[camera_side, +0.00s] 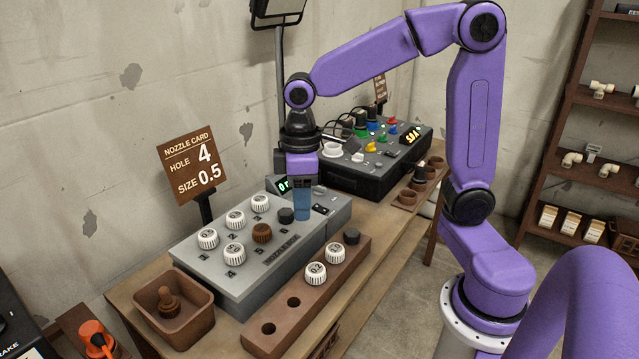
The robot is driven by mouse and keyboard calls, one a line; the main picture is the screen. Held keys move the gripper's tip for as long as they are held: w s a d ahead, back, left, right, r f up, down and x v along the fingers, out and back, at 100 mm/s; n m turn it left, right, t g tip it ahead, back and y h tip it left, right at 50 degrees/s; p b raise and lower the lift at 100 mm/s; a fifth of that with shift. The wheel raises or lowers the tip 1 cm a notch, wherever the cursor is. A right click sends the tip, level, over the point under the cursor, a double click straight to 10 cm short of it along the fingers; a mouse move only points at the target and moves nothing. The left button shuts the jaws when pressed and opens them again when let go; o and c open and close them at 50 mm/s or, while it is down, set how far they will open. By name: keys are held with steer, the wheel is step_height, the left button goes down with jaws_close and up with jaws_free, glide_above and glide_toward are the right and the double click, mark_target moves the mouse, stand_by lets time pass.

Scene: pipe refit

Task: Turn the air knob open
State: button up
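The grey nozzle box (235,262) stands on the wooden bench, with several white numbered caps, a brown cap (262,233) and a black cap (286,215) on top. Behind it is a black control box (365,178) with coloured knobs, including a red one (392,125) and a yellow one (370,147), and a lit display. I cannot tell which knob is the air knob. My gripper (302,218) points down over the right part of the grey box, beside the black cap. Its blue fingers overlap in this view, and their gap and anything between them are hidden.
A brown holed rack (290,320) with white caps and a black cap lies in front of the grey box. A brown bin (177,325) stands at left. A sign (190,163) reads hole 4, size 0.5. A lamp post stands behind my gripper.

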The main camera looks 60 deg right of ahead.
steer(key=w+d+m, duration=0.3)
steer(key=w+d, duration=0.3)
steer(key=w, duration=0.4)
steer(key=m, duration=0.5)
glide_above(320, 186)
step_height(320, 186, down, 3)
step_height(320, 186, down, 18)
steer(key=shift+w+r, duration=0.1)
steer(key=shift+r, duration=0.15)
jaws_close()
